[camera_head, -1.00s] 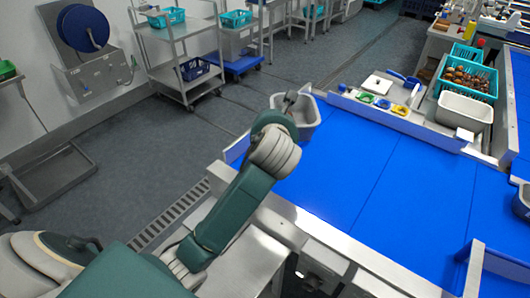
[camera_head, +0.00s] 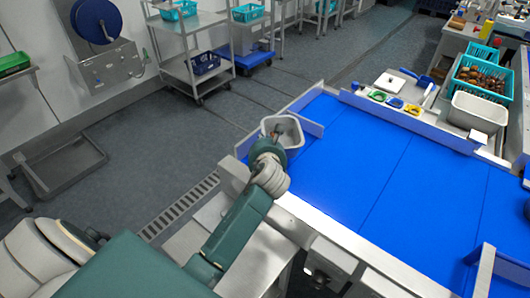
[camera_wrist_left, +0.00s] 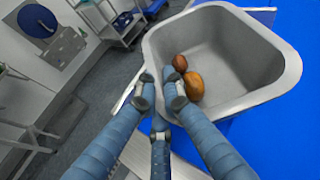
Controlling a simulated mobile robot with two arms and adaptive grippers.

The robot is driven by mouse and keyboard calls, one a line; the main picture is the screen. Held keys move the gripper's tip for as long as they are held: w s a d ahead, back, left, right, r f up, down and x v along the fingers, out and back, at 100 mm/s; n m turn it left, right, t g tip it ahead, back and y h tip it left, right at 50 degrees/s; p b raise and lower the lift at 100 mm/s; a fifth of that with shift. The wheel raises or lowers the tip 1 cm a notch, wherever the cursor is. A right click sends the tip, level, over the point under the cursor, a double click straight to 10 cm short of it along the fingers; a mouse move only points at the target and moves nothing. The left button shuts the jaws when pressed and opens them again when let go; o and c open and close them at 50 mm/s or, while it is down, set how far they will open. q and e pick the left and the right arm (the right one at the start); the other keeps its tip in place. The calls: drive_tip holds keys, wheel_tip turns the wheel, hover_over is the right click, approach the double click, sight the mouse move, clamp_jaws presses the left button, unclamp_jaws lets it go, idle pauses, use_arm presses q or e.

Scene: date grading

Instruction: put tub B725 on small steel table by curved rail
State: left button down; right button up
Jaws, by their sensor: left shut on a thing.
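A light grey tub (camera_head: 283,131) is held at the far left corner of the blue belt. In the left wrist view the tub (camera_wrist_left: 222,45) is tilted and holds two brown dates (camera_wrist_left: 187,80). No label is readable, so I cannot tell whether it is B725. My left gripper (camera_head: 275,138) is shut on the tub's near wall; its fingers (camera_wrist_left: 160,94) show at the rim in the left wrist view. My right gripper is out of view. I cannot pick out a small steel table by a curved rail with certainty.
The blue belt (camera_head: 370,165) is mostly clear, edged by low guards. A white tub (camera_head: 477,112) and a teal crate of dates (camera_head: 482,78) stand at the right. A steel trolley (camera_head: 185,52) stands by the wall. Grey floor (camera_head: 140,105) is open at the left.

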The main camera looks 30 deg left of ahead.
use_arm(q)
drive_tip(key=shift+f, duration=2.8)
drive_tip(key=shift+f, duration=0.1)
drive_tip(key=c, duration=1.9)
unclamp_jaws()
